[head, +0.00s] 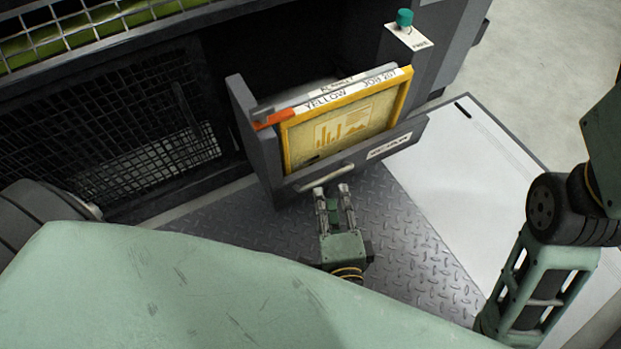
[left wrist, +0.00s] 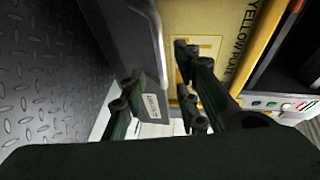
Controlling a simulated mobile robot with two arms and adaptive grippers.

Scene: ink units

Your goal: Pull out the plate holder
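The plate holder (head: 270,165) is a grey frame standing out from the dark machine opening, with a front panel and a pale bar handle (head: 325,178). A yellow plate (head: 340,130) marked "YELLOW JOB 207" stands upright in it. My left gripper (head: 333,189) is open, its two fingertips apart just in front of the handle. In the left wrist view the gripper (left wrist: 155,95) has its fingers on either side of the front panel's labelled edge (left wrist: 150,103), with the yellow plate (left wrist: 225,40) behind. The handle cannot be made out there, so contact is unclear. My right gripper is out of view.
A post with a green knob (head: 404,18) stands right of the holder. A black mesh panel (head: 140,150) is to its left. Below lie a diamond-plate floor (head: 415,240) and a white panel (head: 470,190).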

